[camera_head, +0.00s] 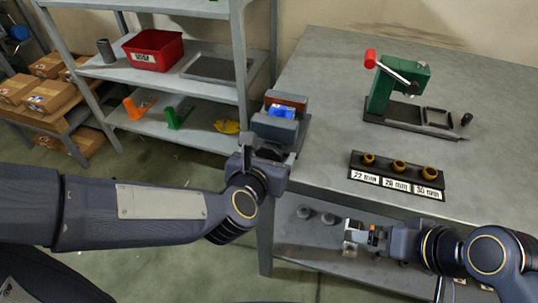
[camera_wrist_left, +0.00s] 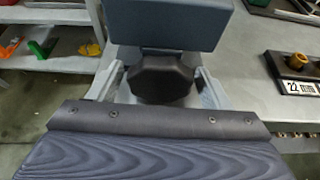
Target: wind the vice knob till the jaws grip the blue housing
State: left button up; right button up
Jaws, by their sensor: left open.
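The vice (camera_head: 273,130) sits at the table's left edge, with a blue-grey front block and a brownish back part. The blue housing (camera_head: 281,111) is between them; whether the jaws touch it I cannot tell. The dark, many-sided vice knob (camera_wrist_left: 161,80) is below the vice's front block (camera_wrist_left: 170,30) in the left wrist view. My left gripper (camera_wrist_left: 158,88) is open, with one finger on each side of the knob and visible gaps. In the head view this gripper (camera_head: 262,152) is at the vice's front. My right gripper (camera_head: 362,236) is by the table's front edge; its fingers are unclear.
A green press (camera_head: 383,90) with a red-tipped lever stands on the table (camera_head: 325,130). Shelves at left carry a red bin (camera_head: 152,48) and orange, green and yellow items. Bare tabletop lies between vice and press.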

pick_arm(q)
jog(key=c, duration=0.9)
